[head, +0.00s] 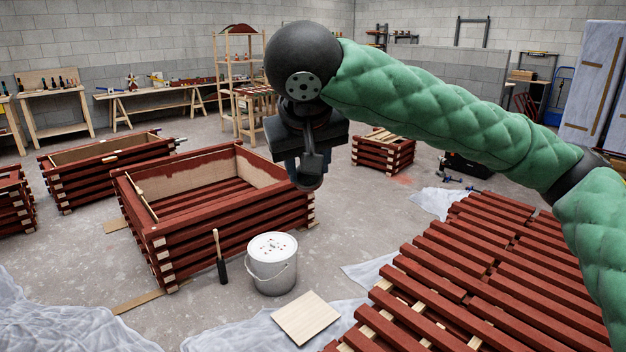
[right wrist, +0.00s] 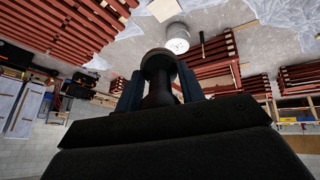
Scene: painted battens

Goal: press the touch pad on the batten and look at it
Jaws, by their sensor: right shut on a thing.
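My right gripper (head: 303,168) hangs from the green-sleeved arm in the upper middle of the head view, pointing down. It is shut on a dark knob-like tool with a round end, which I take to be the touch pad (head: 309,184). In the right wrist view the touch pad (right wrist: 159,59) stands out between the two blue-grey fingers; its pressing face is turned away and hidden. Red-painted battens (head: 488,267) lie in rows at the lower right, well apart from the pad. My left gripper is not in view.

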